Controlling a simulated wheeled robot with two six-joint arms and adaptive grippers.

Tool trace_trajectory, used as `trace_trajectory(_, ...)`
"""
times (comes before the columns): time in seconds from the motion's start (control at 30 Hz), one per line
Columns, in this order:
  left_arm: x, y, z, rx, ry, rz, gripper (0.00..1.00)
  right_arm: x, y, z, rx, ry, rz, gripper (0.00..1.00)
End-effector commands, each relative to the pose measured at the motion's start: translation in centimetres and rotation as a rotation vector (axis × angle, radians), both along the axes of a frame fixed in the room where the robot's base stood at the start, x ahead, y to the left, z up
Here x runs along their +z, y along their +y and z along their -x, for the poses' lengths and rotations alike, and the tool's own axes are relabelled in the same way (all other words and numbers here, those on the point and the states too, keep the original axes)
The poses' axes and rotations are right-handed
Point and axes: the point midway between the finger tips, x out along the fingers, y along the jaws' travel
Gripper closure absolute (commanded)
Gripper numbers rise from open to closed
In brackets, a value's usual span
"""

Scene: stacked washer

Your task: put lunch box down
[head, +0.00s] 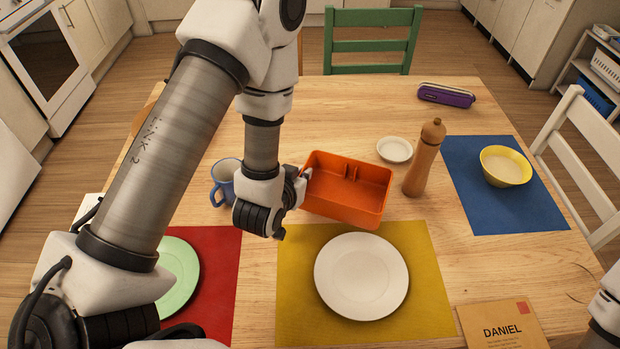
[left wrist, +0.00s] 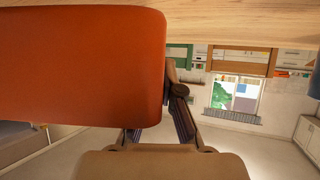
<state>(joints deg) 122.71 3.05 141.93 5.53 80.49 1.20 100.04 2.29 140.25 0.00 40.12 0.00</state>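The orange lunch box (head: 345,205) is an open tray with small dividers inside, at the table's middle behind the white plate. My left gripper (head: 304,187) is at its left end and appears shut on its wall. In the left wrist view the lunch box (left wrist: 80,65) fills the upper left, close to the camera. It hides part of the left gripper's fingers (left wrist: 155,118). I cannot tell for sure whether the box's underside touches the table. My right gripper is not in view; only a piece of my right arm shows at the lower right.
A white plate (head: 362,276) lies on the yellow mat (head: 430,300) in front of the box. A wooden pepper mill (head: 424,160) and small white dish (head: 394,149) stand right of it, a blue mug (head: 222,180) left. The wood behind the box is clear.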

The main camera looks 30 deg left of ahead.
Motion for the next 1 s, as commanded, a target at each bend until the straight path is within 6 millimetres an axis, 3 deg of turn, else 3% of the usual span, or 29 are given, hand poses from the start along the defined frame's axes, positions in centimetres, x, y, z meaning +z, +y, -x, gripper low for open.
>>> trace_trajectory(0.07, 0.5, 0.9, -2.2, 0.006, -0.003, 0.002, 1.0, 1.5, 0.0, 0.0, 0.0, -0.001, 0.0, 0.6)
trace_trajectory(0.2, 0.1, 1.9, -5.4, 0.004, -0.002, 0.001, 1.0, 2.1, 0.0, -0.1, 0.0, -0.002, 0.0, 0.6)
trace_trajectory(0.3, -0.2, 2.3, -6.6, 0.004, 0.0, 0.0, 1.0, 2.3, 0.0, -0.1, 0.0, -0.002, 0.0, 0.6)
trace_trajectory(0.53, -3.6, 2.4, -6.9, 0.001, 0.004, -0.001, 1.0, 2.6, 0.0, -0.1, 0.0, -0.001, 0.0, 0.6)
trace_trajectory(0.9, -4.4, 2.4, -6.9, 0.002, 0.002, -0.001, 1.0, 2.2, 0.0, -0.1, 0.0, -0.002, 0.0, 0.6)
trace_trajectory(0.97, -4.2, 2.4, -6.9, 0.002, 0.003, -0.001, 0.75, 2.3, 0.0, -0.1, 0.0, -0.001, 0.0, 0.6)
trace_trajectory(1.0, -4.2, 2.4, -6.9, 0.002, 0.003, -0.001, 0.69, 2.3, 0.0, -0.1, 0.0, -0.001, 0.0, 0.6)
